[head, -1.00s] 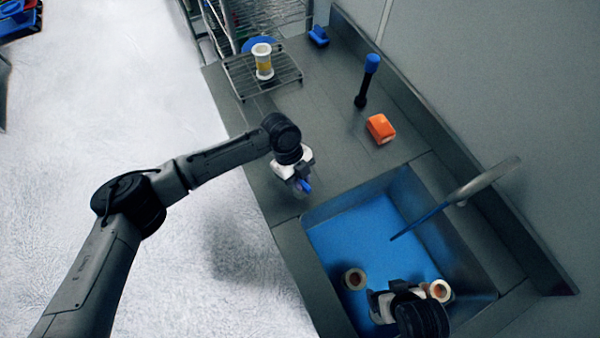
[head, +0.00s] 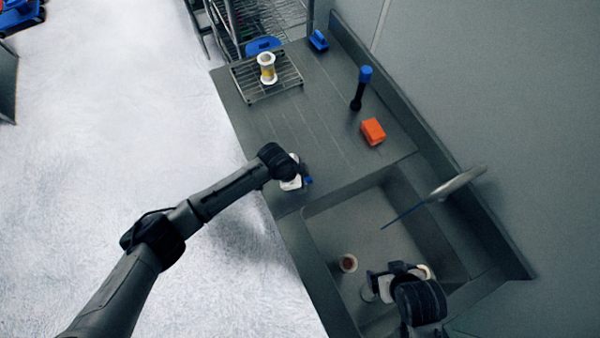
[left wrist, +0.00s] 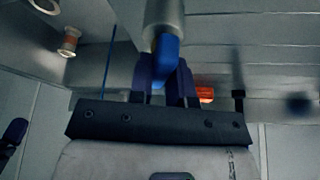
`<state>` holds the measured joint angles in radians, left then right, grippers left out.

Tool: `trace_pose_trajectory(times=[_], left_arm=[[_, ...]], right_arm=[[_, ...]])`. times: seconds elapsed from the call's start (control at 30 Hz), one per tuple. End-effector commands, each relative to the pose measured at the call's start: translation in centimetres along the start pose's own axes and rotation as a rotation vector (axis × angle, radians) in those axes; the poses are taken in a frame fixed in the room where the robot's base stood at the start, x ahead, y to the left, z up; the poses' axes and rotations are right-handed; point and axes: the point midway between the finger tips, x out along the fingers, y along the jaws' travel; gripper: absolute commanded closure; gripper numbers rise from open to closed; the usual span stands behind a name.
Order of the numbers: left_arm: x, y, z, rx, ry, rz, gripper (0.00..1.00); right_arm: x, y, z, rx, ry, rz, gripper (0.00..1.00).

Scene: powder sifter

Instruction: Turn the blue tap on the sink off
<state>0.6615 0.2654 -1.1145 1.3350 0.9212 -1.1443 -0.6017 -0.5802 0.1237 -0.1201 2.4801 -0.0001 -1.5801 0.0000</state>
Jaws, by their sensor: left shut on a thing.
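The blue tap handle (head: 308,181) is at the front edge of the counter, by the sink's left corner. My left gripper (head: 300,180) is at it, mostly hidden by my own wrist in the head view. In the left wrist view the blue handle (left wrist: 168,62), under a grey metal stem, sits between the fingers of my left gripper (left wrist: 166,88), which is shut on it. The metal spout (head: 458,184) reaches over the sink (head: 340,215) from the back wall, with a thin blue line (head: 402,217) below its tip. My right gripper (head: 392,275) is low in the sink; its jaws are unclear.
An orange block (head: 372,131), a black blue-topped tool (head: 361,88) and a blue brush (head: 318,41) are on the counter. A wire rack (head: 250,80) holds a spool (head: 267,68).

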Motion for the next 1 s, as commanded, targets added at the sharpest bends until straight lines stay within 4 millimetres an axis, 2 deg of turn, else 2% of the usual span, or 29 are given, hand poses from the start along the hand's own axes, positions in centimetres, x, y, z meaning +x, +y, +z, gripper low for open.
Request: trace_pose_trajectory(times=[0.03, 0.1, 0.4, 1.0], left_arm=[[-0.5, 0.1, -0.3, -0.036, 0.001, -0.011, 1.0], [-0.5, 0.1, -0.3, -0.086, 0.002, -0.033, 1.0], [-0.3, 0.1, -0.2, -0.246, 0.001, -0.1, 1.0], [-0.1, 0.1, -0.2, -0.328, 0.003, -0.136, 1.0]], right_arm=[[-1.1, 0.0, -0.4, 0.001, 0.0, -0.001, 0.1], [-1.7, 0.0, -0.6, 0.003, 0.0, -0.002, 0.1], [-3.6, -0.1, -1.2, 0.008, 0.001, -0.006, 0.1], [-4.4, 0.2, -1.4, -0.002, 0.0, 0.001, 0.1]])
